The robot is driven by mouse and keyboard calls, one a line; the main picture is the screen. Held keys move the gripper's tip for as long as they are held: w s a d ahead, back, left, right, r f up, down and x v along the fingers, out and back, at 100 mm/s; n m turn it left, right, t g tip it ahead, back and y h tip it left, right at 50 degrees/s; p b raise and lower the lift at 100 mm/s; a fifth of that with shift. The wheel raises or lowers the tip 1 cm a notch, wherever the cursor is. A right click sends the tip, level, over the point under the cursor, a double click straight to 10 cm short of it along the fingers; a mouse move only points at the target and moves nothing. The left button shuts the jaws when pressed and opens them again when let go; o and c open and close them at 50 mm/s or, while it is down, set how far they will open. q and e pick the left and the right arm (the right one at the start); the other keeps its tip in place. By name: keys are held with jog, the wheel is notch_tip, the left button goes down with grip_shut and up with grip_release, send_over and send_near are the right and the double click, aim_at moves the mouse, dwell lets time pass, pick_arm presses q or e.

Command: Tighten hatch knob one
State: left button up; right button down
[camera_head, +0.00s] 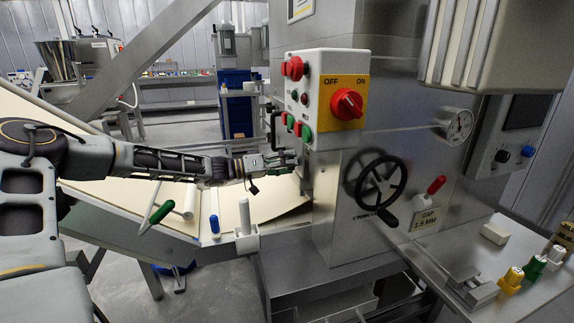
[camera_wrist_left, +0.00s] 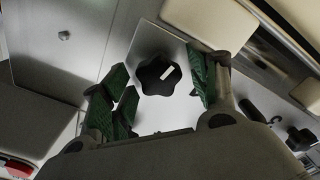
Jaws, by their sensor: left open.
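A black lobed knob (camera_wrist_left: 158,75) with a white mark sits on a light metal plate (camera_wrist_left: 168,40) in the left wrist view. My left gripper (camera_wrist_left: 166,88) is open, its green-padded fingers on either side of the knob with gaps between. In the head view my left gripper (camera_head: 284,160) reaches in from the left to the left side of the machine housing (camera_head: 335,200). The knob is not clearly visible there. I cannot tell from the views how far the fingertips are from the knob in depth. My right gripper is not in view.
A control box with a red switch (camera_head: 347,103) is just above my left gripper. A black handwheel (camera_head: 381,184) is on the machine front. A pale sheet (camera_head: 255,203) lies below the gripper. Another black knob (camera_wrist_left: 300,138) shows at the right in the wrist view.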

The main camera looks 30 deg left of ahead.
pick_arm(q)
jog(key=shift+c, duration=1.3)
jog(key=c, duration=0.8)
